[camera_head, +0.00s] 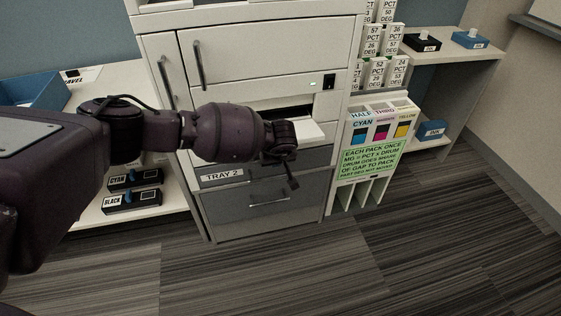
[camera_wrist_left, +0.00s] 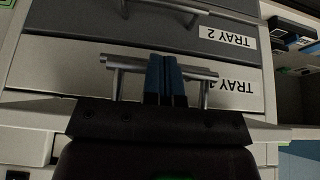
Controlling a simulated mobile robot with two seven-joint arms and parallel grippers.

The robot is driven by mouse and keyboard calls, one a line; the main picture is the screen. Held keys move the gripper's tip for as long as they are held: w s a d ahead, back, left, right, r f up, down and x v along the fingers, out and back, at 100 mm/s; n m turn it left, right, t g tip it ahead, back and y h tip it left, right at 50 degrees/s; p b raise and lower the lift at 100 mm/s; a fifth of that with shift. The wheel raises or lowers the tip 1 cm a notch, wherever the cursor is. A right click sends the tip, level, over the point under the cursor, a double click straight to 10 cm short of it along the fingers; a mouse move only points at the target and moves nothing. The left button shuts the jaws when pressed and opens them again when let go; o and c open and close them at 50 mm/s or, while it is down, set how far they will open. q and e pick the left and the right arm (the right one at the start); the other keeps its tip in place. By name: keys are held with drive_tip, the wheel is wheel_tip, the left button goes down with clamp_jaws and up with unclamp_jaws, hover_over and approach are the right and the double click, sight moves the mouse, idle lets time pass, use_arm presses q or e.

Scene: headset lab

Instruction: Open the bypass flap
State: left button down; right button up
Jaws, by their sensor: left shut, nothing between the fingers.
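The white printer cabinet (camera_head: 265,100) stands in front of me. A pale panel (camera_head: 308,131) juts out below a dark slot in its front, partly behind my arm; I cannot tell for certain that it is the bypass flap. My left gripper (camera_head: 292,183) points down in front of the drawers. In the left wrist view, which is upside down, its blue fingers (camera_wrist_left: 165,80) are together and empty. They overlap the bar handle (camera_wrist_left: 125,66) of the Tray 1 drawer (camera_wrist_left: 60,72); whether they touch it is unclear. My right gripper is out of view.
The Tray 2 drawer (camera_head: 260,202) sits low on the printer. A cartridge rack (camera_head: 375,125) with a green sign stands close at its right. Shelves with dark cartridges (camera_head: 133,199) and a blue bin (camera_head: 38,91) are at left. The striped carpet in front is clear.

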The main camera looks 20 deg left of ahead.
use_arm(q)
drive_tip(key=shift+w+a+f+t+y, duration=0.1)
drive_tip(key=shift+f+t+y, duration=0.2)
drive_tip(key=shift+f+t, duration=0.25)
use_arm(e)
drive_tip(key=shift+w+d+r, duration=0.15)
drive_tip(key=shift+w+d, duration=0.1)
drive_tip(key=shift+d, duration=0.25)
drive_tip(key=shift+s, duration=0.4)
